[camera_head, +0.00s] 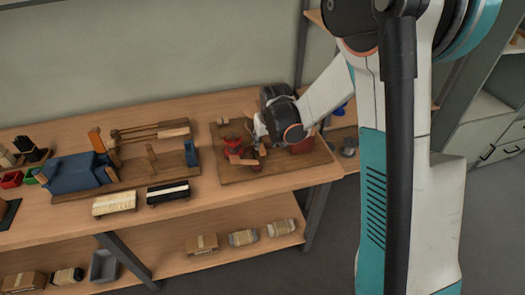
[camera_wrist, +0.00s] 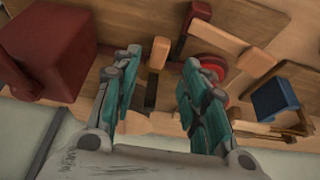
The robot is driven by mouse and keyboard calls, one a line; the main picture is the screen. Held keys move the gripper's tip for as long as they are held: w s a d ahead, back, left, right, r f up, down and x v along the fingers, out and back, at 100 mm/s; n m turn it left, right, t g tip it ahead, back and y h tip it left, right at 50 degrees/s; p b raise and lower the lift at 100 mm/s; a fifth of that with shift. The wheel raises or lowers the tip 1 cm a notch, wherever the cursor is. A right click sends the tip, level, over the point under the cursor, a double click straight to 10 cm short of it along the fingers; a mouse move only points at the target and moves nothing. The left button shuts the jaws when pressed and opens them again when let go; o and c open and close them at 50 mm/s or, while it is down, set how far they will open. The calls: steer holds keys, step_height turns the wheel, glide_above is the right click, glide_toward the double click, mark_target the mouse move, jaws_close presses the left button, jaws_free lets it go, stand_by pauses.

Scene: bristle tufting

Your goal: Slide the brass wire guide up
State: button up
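My gripper (camera_wrist: 162,62) is open in the wrist view, its two teal-padded fingers apart. Between the fingers, a small tan block (camera_wrist: 158,52) with a dark upright strip (camera_wrist: 151,90) below it shows against the wooden board. This may be part of the brass wire guide, but I cannot tell for certain. Neither finger clearly touches it. In the head view my gripper (camera_head: 259,134) is low over the right-hand board, beside a red fixture (camera_head: 233,148) with wooden parts. My wrist hides much of that spot.
A dark red box (camera_wrist: 55,45) stands left of the fingers in the wrist view. A red round part (camera_wrist: 222,66) and a wooden bar (camera_wrist: 216,38) lie close beside the right finger.

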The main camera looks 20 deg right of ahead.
mark_target(263, 150)
steer(key=b+x, duration=0.2)
steer(key=x, duration=0.5)
steer(key=shift+c, duration=0.2)
jaws_close()
